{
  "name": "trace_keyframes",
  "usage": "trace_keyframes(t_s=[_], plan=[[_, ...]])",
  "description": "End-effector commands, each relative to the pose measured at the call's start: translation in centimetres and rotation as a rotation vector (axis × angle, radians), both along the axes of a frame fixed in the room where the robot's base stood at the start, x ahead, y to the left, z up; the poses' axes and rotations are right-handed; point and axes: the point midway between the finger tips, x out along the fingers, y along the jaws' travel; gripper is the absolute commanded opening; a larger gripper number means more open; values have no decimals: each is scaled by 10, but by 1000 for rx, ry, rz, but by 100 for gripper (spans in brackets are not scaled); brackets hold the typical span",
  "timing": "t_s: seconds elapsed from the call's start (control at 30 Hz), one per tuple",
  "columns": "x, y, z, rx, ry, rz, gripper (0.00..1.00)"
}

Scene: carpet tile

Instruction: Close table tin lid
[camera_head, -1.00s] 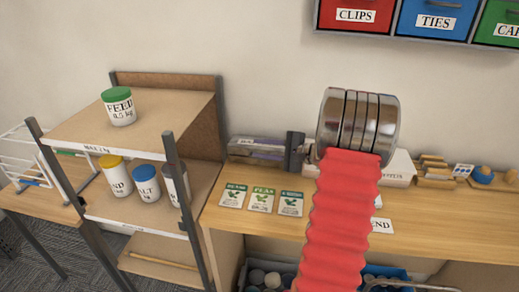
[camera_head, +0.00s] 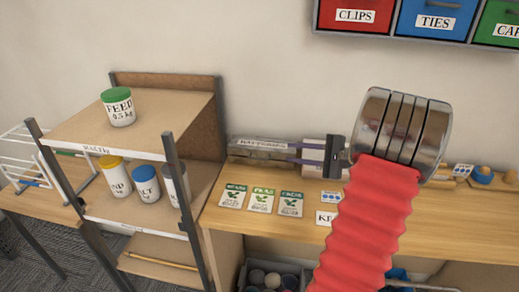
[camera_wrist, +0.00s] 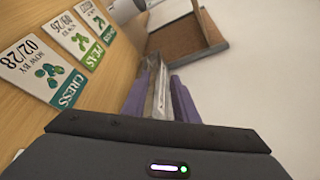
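A long, low, greyish box (camera_head: 262,143) with a BATTERIES label lies at the back of the wooden table, against the wall. I cannot tell for certain that it is the tin, or how its lid stands. My gripper (camera_head: 292,152) points left at the box's right end, its purple fingers level with the box. In the wrist view the fingers are apart, and my gripper (camera_wrist: 158,80) is open with the box (camera_wrist: 157,95) ahead in the gap. Whether a finger touches it is unclear. My red arm and wrist hide part of the tabletop.
Seed packets (camera_head: 262,201) lie in front of the box. A shelf rack (camera_head: 172,180) with a green-lidded FEED jar (camera_head: 118,106) and other jars stands close on the left. Coloured drawers (camera_head: 436,19) hang on the wall. Small items lie at the right.

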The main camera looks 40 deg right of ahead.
Motion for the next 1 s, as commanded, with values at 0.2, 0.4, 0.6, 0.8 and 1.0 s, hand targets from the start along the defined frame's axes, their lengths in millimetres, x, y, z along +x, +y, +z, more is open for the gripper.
trace_keyframes(t_s=[0.2,0.4,0.6,0.8,1.0], plan=[[0,0,0,0,0,0,24],[9,20,4,-23,24,44,10],[29,88,14,-111,109,192,0],[36,175,21,-256,214,383,0],[25,250,25,-429,299,559,0]])
